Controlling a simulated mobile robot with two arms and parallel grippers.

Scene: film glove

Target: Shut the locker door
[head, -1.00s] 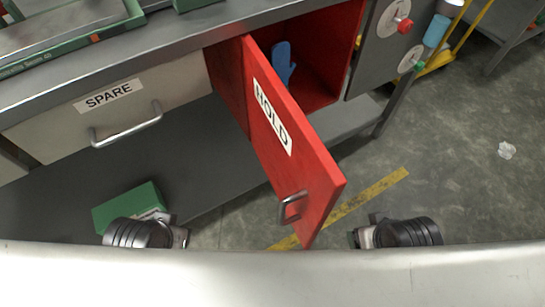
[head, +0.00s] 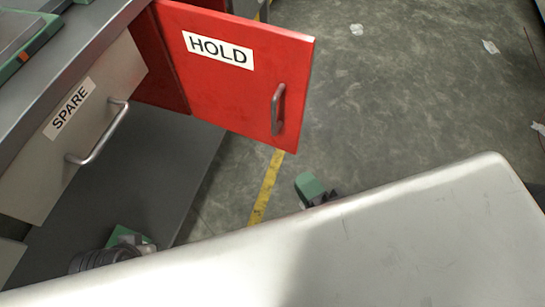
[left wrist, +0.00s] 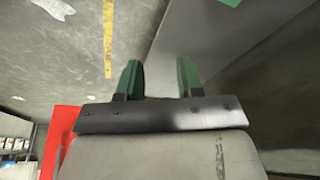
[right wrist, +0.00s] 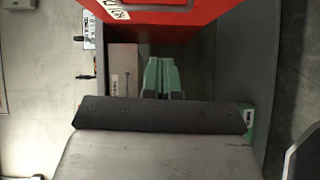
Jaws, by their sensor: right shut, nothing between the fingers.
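The red locker door (head: 235,82) with its HOLD label stands open, swung out from the bench, in the head view. Its grey handle (head: 278,110) is near the free edge. The locker's inside is mostly hidden behind the door. My right gripper (head: 312,188) shows beyond my body's edge, below and right of the handle, apart from the door. In the right wrist view its green fingers (right wrist: 160,77) are together and empty, and the red door (right wrist: 180,12) fills the top. My left gripper (left wrist: 159,80) is open and empty in the left wrist view.
The grey SPARE drawer (head: 70,125) with a bar handle is closed, left of the locker. A grey lower shelf (head: 165,170) runs beneath. A yellow line (head: 265,190) crosses the floor. Open floor (head: 420,90) lies right of the door.

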